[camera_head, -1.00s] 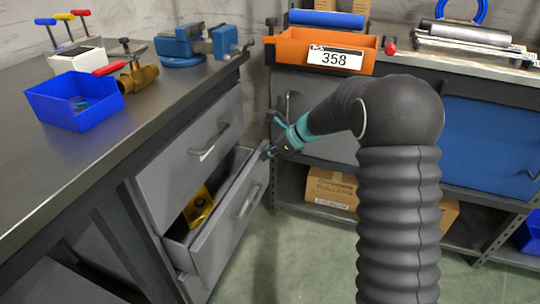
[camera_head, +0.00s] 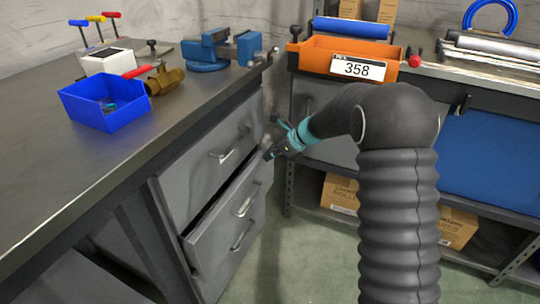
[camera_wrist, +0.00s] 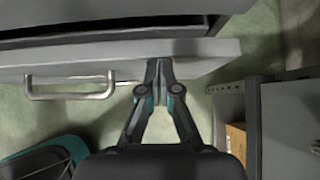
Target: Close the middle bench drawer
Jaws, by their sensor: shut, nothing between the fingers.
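The middle bench drawer (camera_head: 222,215) is grey with a bar handle. It stands slightly out from the bench, with a narrow dark gap along its top edge. Its inside is hidden. My gripper (camera_head: 268,155) is at the far right end of the drawer front. In the wrist view the gripper (camera_wrist: 160,64) has its fingers together and empty, with the tips at the drawer front (camera_wrist: 205,52), right of the handle (camera_wrist: 70,95). They look in contact with it.
The top drawer (camera_head: 205,165) is shut above. The bench top (camera_head: 60,165) holds a blue bin (camera_head: 103,105) and a blue vise (camera_head: 205,52). A shelf unit with an orange bin (camera_head: 310,58) stands at the right. The green floor in front is clear.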

